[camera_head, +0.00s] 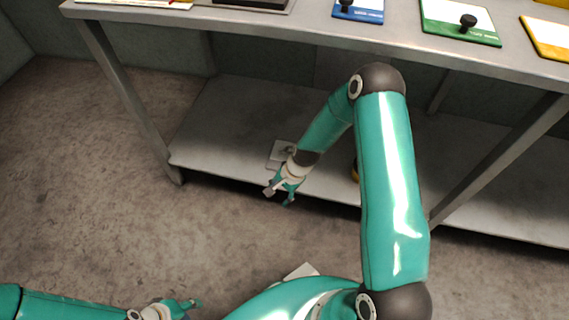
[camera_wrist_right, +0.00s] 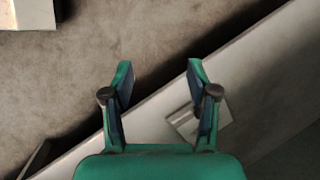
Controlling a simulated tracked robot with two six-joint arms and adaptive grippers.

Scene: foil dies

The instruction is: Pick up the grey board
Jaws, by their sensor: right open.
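A grey board (camera_head: 279,152) lies on the lower shelf under the table, partly hidden by my right arm in the head view. In the right wrist view the board (camera_wrist_right: 183,122) shows on the shelf, partly behind the right-hand finger. My right gripper (camera_head: 279,194) is open and empty over the shelf's front edge, nearer to me than the board. In the right wrist view the fingers of this gripper (camera_wrist_right: 159,66) are wide apart with nothing between them. My left gripper (camera_head: 190,305) is low at the bottom of the head view, far from the board; its opening is unclear.
The lower shelf (camera_head: 215,125) has free room left of the board. A table leg (camera_head: 130,102) stands further left. On the tabletop are a blue board (camera_head: 372,14), a green board (camera_head: 440,20) and a yellow board (camera_head: 548,42). A pale object (camera_head: 300,271) shows behind my arm.

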